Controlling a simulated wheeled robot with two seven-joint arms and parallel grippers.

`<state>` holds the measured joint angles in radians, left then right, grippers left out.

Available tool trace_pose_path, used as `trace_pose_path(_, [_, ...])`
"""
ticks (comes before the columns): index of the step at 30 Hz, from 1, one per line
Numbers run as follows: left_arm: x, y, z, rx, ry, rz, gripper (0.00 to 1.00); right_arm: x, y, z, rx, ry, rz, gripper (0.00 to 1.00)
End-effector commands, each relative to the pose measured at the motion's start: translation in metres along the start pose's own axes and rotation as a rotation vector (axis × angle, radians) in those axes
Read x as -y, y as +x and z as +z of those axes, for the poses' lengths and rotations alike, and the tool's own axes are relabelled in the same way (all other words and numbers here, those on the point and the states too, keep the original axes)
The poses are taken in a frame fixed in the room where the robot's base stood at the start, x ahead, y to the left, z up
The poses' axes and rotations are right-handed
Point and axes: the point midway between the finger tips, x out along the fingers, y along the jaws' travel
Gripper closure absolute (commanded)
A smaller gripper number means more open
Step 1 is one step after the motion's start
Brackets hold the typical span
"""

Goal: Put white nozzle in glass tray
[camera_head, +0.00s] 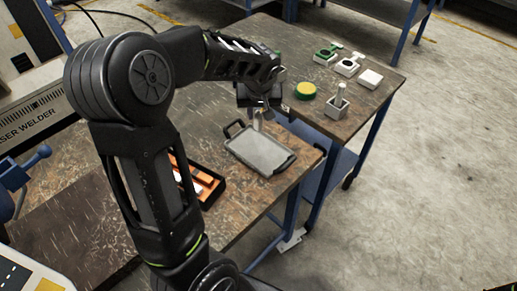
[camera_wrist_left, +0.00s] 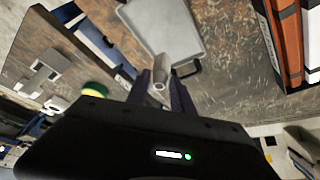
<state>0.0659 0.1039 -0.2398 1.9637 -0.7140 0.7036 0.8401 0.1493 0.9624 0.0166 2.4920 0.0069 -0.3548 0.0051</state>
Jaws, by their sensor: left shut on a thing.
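My left gripper (camera_head: 258,117) is shut on a pale cylindrical piece, which looks like the white nozzle (camera_wrist_left: 160,72), held between the two dark fingers in the left wrist view. In the head view the gripper is above the back edge of the glass tray (camera_head: 262,152), a grey flat tray with dark handles on the table. The tray (camera_wrist_left: 182,22) also shows beyond the fingertips in the left wrist view. The gap between nozzle and tray is hard to judge. My right gripper is not in view.
A black box with orange parts (camera_head: 197,180) lies left of the tray. On the back table stand a yellow-green round piece (camera_head: 305,90), a white holder with an upright cylinder (camera_head: 337,108), a white block (camera_head: 370,78) and green-and-white parts (camera_head: 327,53).

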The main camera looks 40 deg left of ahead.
Motion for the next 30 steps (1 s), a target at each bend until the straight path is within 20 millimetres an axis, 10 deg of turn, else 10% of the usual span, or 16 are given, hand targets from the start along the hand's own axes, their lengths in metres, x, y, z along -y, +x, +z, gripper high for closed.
trace_pose_path(30, [0.000, 0.086, 0.036, 0.003, 0.003, -0.001, 1.00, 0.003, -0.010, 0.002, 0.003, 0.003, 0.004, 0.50])
